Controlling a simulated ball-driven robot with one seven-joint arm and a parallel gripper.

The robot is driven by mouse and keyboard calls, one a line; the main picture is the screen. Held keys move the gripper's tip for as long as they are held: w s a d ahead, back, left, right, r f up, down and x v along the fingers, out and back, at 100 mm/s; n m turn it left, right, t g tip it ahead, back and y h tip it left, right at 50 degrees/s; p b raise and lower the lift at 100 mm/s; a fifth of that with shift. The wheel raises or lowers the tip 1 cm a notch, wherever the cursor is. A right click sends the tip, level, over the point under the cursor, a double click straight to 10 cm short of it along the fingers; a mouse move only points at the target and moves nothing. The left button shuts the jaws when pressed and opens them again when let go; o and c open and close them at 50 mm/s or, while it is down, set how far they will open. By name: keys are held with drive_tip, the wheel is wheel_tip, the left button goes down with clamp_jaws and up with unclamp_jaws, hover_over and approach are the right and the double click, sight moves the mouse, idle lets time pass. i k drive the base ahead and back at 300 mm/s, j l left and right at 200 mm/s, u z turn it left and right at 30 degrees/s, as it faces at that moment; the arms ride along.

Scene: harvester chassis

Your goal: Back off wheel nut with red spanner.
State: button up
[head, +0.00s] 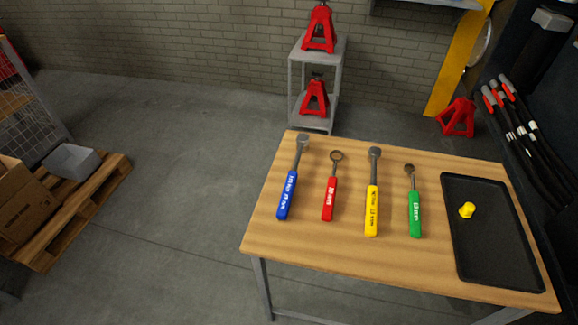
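The red spanner (329,198) lies on the wooden workbench (350,256), its ring end pointing to the back. It is second from the left in a row of tools, between a blue-handled tool (288,195) and a yellow-handled tool (372,208). A green-handled tool (415,214) lies to the right of the yellow one. The handles carry small white or dark lettering, too small to read surely. No wheel nut can be made out in this view. My gripper is not in view.
A black tray (493,262) with a small yellow part (467,210) sits on the bench's right. Red jack stands (456,118) and a grey shelf (316,121) stand behind. A dark machine with hoses (535,140) borders the right. A pallet (84,205) lies left; the floor between is clear.

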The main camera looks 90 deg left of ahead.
sight(331, 191)
drive_tip(key=u, duration=1.75)
drive_tip(key=z, duration=2.4)
drive_tip(key=u, duration=2.4)
